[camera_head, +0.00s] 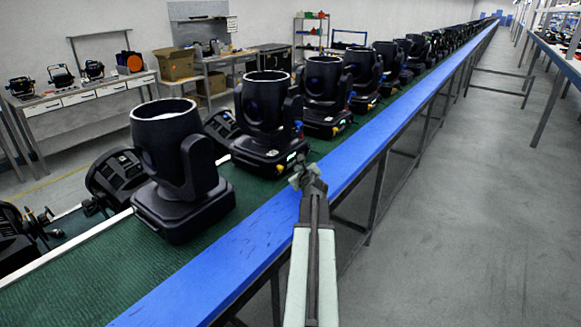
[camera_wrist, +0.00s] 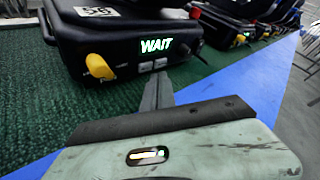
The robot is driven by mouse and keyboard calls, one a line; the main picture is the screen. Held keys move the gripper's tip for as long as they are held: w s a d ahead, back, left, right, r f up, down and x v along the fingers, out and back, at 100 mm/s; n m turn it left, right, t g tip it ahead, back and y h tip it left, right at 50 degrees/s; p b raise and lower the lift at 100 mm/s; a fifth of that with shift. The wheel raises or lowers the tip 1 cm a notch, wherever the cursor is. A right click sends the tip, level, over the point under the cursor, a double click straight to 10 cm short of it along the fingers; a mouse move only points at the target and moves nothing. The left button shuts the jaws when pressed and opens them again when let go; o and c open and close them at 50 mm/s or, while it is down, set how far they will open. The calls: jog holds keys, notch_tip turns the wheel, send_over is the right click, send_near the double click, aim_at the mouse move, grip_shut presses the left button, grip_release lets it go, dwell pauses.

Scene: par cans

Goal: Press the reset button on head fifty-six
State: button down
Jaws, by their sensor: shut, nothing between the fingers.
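A black moving head (camera_head: 262,112) stands on the green belt beside my gripper. In the wrist view its black base (camera_wrist: 125,45) fills the top left. A white label (camera_wrist: 97,11), partly cut off, appears to read 56. A lit display (camera_wrist: 157,46) on its front face says WAIT. Two small grey buttons (camera_wrist: 152,65) sit just below the display, and a yellow knob (camera_wrist: 99,67) is to their left. My gripper (camera_wrist: 158,79) is shut and empty, its tip just below the buttons in the picture. I cannot tell whether it touches the base. It also shows in the head view (camera_head: 303,177).
Another moving head (camera_head: 172,165) stands nearer on the left, and a long row of them continues along the belt (camera_head: 125,262). A blue rail (camera_head: 240,262) edges the belt. The grey floor (camera_head: 460,210) to the right is clear.

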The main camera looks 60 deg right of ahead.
jog(key=shift+s, duration=2.5)
